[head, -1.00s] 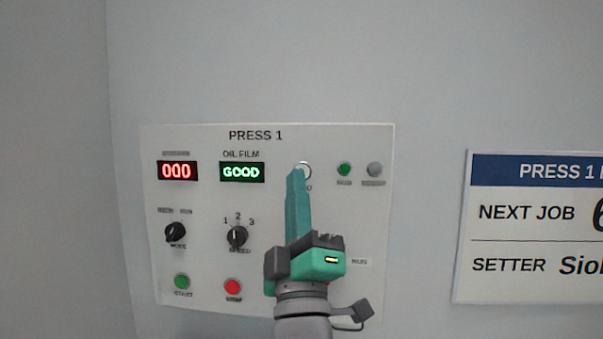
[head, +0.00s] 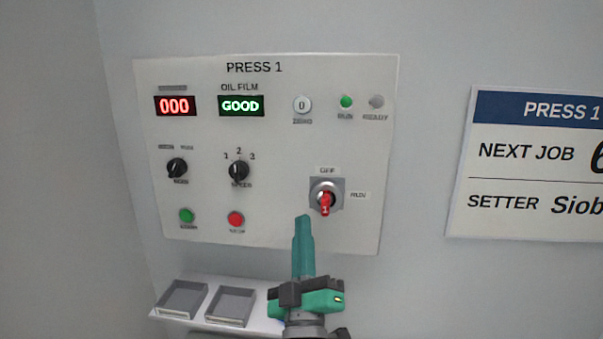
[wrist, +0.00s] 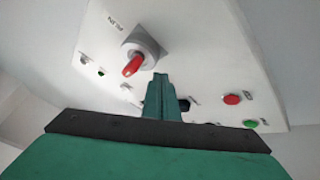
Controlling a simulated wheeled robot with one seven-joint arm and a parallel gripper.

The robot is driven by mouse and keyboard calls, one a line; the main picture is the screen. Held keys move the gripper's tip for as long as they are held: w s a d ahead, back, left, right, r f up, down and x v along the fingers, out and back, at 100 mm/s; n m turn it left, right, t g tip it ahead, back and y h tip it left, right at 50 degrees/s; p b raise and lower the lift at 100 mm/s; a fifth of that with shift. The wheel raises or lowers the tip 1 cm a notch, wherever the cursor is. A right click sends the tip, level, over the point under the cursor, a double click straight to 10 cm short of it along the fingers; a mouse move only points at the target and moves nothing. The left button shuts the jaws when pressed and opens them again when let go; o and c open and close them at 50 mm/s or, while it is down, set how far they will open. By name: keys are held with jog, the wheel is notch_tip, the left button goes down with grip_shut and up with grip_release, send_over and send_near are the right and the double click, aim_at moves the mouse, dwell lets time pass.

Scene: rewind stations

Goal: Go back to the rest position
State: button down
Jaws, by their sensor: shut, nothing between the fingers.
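My gripper (head: 303,222) is green, with its fingers closed together and nothing between them. In the head view it points up, in front of the lower edge of the PRESS 1 panel (head: 200,205), below and left of the red rotary switch (head: 325,203). In the wrist view the gripper (wrist: 161,80) shows in front of the panel, with the red switch (wrist: 133,65) up and left of its tips. I see no contact between the fingers and any control. The red display reads 000 and the oil film display reads GOOD.
The white ZERO button (head: 302,105), two black knobs, a green button (head: 186,216) and a red button (head: 236,219) are on the panel. Two grey trays (head: 230,306) sit on a shelf below, left of my gripper. A job sign (head: 520,165) hangs at right.

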jog(key=s+f+m+g, duration=0.15)
jog(key=s+f, duration=0.25)
jog(key=f, duration=0.6)
jog(key=s+f+m+g, duration=0.15)
jog(key=s+f, duration=0.25)
jog(key=f, duration=0.6)
jog(key=s+f+m+g, duration=0.15)
jog(key=s+f, duration=0.25)
jog(key=f, duration=0.6)
jog(key=s+f+m+g, duration=0.1)
jog(key=s+f, duration=0.3)
jog(key=s, duration=0.5)
jog(key=s+f+m+g, duration=0.1)
jog(key=s+f, duration=0.4)
jog(key=s, duration=0.5)
jog(key=s+f+m+g, duration=0.2)
jog(key=s+f, duration=0.3)
jog(key=s, duration=0.4)
jog(key=shift+s+a+f+g, duration=0.2)
jog(key=shift+s+f+g, duration=0.05)
jog(key=shift+s+g, duration=0.15)
